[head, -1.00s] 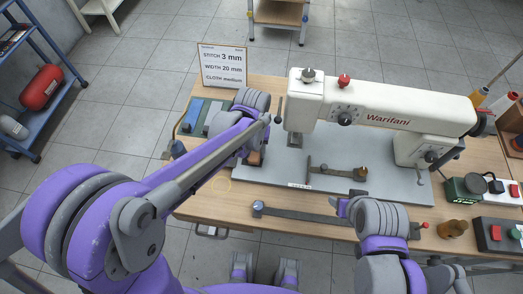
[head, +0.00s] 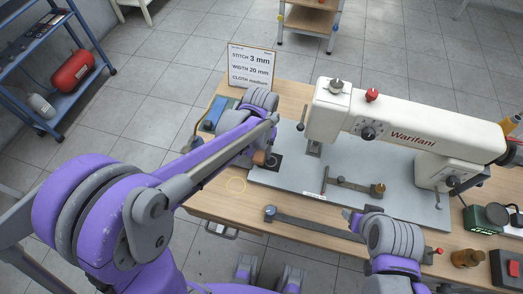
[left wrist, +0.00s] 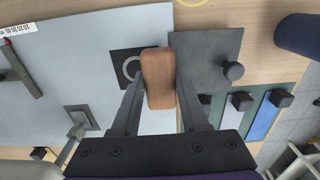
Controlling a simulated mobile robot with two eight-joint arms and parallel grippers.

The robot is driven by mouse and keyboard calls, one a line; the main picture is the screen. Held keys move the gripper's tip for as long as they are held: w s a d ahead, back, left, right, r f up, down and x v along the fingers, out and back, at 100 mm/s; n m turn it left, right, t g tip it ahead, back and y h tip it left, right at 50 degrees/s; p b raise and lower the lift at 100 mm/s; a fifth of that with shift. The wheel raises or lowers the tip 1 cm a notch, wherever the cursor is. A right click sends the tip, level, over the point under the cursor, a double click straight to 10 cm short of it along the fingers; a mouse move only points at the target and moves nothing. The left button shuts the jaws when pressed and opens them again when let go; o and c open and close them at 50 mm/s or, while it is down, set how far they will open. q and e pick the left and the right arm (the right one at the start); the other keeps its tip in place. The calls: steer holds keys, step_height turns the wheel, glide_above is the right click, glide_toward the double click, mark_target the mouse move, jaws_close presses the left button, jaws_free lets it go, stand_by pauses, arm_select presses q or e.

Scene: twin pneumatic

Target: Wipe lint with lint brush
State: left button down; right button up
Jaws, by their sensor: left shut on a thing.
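My left gripper (left wrist: 157,95) is shut on a brown wooden block, which looks like the lint brush (left wrist: 158,68). In the head view the brush (head: 259,157) shows as a small brown end below my left wrist. It is over the left part of the sewing machine's grey bed (head: 286,180), beside a dark square recess (left wrist: 126,66) with a ring in it. I cannot tell whether it touches the bed. No lint can be made out. My right gripper (head: 351,218) is at the table's front edge, mostly hidden by its wrist, so its jaws cannot be judged.
The white sewing machine (head: 415,135) stands on the bed. A grey plate with a knob (left wrist: 232,71) lies beside the brush. A rack of coloured strips (left wrist: 262,115) is nearby. A sign (head: 250,65) stands at the back left. A long flat bar (head: 315,225) lies at the front.

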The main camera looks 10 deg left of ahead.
arm_select(q)
steer(key=shift+r+p, duration=1.5)
steer(key=shift+r, duration=1.35)
arm_select(e)
steer(key=shift+w+r, duration=0.2)
steer(key=shift+r, duration=0.5)
steer(key=shift+w+r, duration=0.25)
steer(key=shift+r, duration=0.45)
steer(key=shift+w+r, duration=0.2)
steer(key=shift+r, duration=0.5)
arm_select(q)
steer(key=shift+r, duration=0.3)
steer(key=shift+w+r+p, duration=0.1)
steer(key=shift+r+p, duration=0.65)
steer(key=shift+r, duration=0.5)
arm_select(e)
steer(key=shift+w+r, duration=0.2)
steer(key=shift+r, duration=0.3)
steer(key=shift+w+r, duration=0.2)
steer(key=shift+r, duration=0.3)
steer(key=shift+s, duration=0.1)
arm_select(q)
steer(key=shift+f, duration=0.1)
arm_select(e)
steer(key=shift+f, duration=0.1)
